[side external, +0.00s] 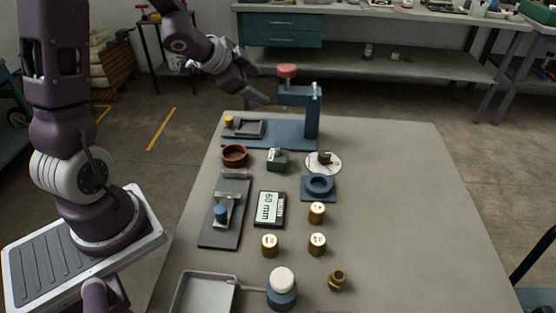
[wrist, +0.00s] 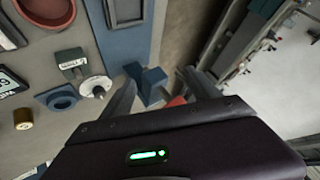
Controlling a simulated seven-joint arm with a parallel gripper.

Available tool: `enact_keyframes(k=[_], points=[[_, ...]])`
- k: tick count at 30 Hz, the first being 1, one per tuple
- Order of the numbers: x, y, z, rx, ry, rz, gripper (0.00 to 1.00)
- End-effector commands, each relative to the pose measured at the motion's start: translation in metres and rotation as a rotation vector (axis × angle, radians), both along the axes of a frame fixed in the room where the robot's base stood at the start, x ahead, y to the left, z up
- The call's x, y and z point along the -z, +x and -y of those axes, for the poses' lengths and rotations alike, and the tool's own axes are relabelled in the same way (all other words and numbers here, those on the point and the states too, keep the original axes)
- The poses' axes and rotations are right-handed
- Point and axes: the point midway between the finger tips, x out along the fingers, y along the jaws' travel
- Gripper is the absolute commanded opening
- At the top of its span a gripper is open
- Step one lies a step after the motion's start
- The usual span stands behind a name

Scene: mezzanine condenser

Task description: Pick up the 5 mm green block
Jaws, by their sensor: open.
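A small dark grey-green block (side external: 277,161) with a pale label on top sits on the table, just right of a dark red ring. It also shows in the wrist view (wrist: 72,63), at the left; its label is too small to read. My gripper (side external: 268,88) is open and empty, high above the far end of the table beside the blue press stand. In the wrist view my gripper (wrist: 162,78) has its fingers apart, with the block well to their left and nothing between them but the stand farther off.
The blue press stand (side external: 312,112) with a red knob (side external: 287,71) rises close to my gripper. Near the block are the red ring (side external: 234,155), a white dial (side external: 323,163) and a blue ring fixture (side external: 319,187). Brass weights (side external: 317,212) stand nearer. The table's right side (side external: 410,210) is clear.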

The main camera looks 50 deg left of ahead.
Motion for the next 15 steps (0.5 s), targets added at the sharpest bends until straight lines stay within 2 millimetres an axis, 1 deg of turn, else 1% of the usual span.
enact_keyframes(k=[1,2,3,4,6,9,11,13,15], points=[[0.038,0.003,-0.002,0.096,-0.075,-0.011,0.71],[0.057,0.002,0.002,0.164,-0.130,-0.005,0.71],[0.077,-0.003,0.009,0.247,-0.213,0.007,0.71],[0.090,-0.010,0.016,0.302,-0.279,0.017,0.71],[0.109,-0.027,0.031,0.404,-0.419,0.047,0.71],[0.119,-0.049,0.046,0.492,-0.567,0.086,0.71],[0.121,-0.058,0.051,0.521,-0.621,0.102,0.71],[0.122,-0.061,0.057,0.539,-0.652,0.112,0.71],[0.125,-0.057,0.063,0.545,-0.658,0.113,0.71]])
